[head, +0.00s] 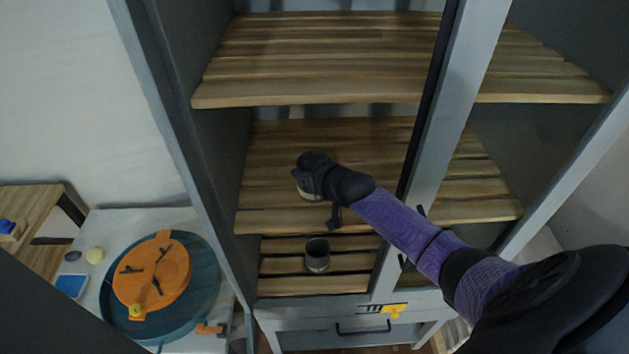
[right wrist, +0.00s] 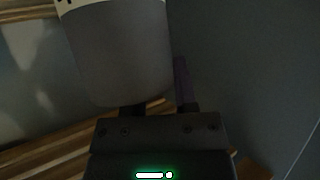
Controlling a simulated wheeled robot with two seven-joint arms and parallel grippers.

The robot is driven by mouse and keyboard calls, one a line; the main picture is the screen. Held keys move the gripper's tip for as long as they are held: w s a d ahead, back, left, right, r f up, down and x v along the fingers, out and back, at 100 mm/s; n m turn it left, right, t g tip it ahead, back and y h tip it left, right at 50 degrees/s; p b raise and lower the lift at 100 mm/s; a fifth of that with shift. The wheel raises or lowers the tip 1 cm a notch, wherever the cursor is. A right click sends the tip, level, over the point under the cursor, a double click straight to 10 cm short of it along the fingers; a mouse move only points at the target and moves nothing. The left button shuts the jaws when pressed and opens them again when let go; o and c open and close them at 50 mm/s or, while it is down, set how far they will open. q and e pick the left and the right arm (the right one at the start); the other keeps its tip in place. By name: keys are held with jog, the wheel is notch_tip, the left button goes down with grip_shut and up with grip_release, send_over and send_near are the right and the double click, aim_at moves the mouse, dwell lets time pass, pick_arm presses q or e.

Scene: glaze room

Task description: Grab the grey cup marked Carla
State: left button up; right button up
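A grey cup (right wrist: 115,55) fills the upper left of the right wrist view. It has a white band with dark marks, cut off by the picture's top edge, so I cannot read a name. My right gripper (right wrist: 160,95) is right at this cup. One finger shows along the cup's right side; the other is mostly hidden behind the cup. I cannot tell whether they grip it. In the head view my right gripper (head: 314,172) is over the cabinet's middle shelf, with a pale part of the cup (head: 301,187) beside it. My left gripper is out of view.
Another grey cup (head: 317,262) stands on the lower shelf (head: 275,285). The upper shelf (head: 320,60) is bare. The door frame (head: 455,110) stands close beside my right arm. At left, an orange disc (head: 160,265) lies in a teal basin (head: 205,285).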

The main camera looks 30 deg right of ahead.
jog(key=shift+w+a+f, duration=0.1)
jog(key=shift+w+f, duration=0.05)
jog(key=shift+w, duration=0.1)
grip_shut()
jog(key=shift+s+f, duration=0.15)
jog(key=shift+f, duration=0.05)
dwell(0.6)
